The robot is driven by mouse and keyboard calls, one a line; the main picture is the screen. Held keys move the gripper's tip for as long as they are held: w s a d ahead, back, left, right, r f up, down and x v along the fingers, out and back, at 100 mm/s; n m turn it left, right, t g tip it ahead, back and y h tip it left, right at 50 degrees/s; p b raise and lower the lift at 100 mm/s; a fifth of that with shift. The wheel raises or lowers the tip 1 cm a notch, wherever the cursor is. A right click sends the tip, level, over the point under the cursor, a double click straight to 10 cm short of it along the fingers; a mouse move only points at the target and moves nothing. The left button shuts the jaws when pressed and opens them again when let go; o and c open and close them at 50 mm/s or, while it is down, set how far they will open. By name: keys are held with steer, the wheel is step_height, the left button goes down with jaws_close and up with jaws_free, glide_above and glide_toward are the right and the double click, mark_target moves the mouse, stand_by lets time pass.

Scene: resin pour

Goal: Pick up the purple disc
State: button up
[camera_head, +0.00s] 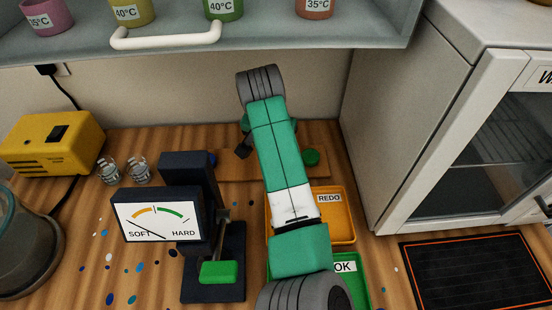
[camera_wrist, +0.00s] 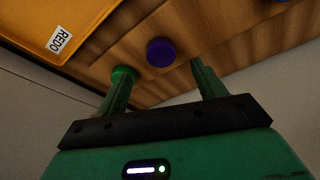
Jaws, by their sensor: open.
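The purple disc (camera_wrist: 160,52) lies on a wooden board (camera_wrist: 185,20) in the wrist view, between and just beyond the fingertips of my gripper (camera_wrist: 160,70). My gripper is open, and nothing is between its fingers. The disc appears apart from both fingers. In the head view my arm hides the disc and most of the gripper over the board (camera_head: 232,168).
A green disc (camera_wrist: 124,73) sits by the left fingertip; it also shows in the head view (camera_head: 311,157). A blue disc (camera_head: 211,158) is at the board's left. The orange REDO tray (camera_head: 345,222), hardness gauge (camera_head: 155,222) and overhead shelf (camera_head: 300,42) are close by.

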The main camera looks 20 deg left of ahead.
steer(key=b+x, duration=0.1)
steer(key=x, duration=0.2)
steer(key=b+x, duration=0.1)
steer(key=x, duration=0.2)
steer(key=shift+w+f, duration=0.2)
steer(key=shift+w, duration=0.05)
steer(key=shift+c, duration=0.4)
steer(key=c, duration=1)
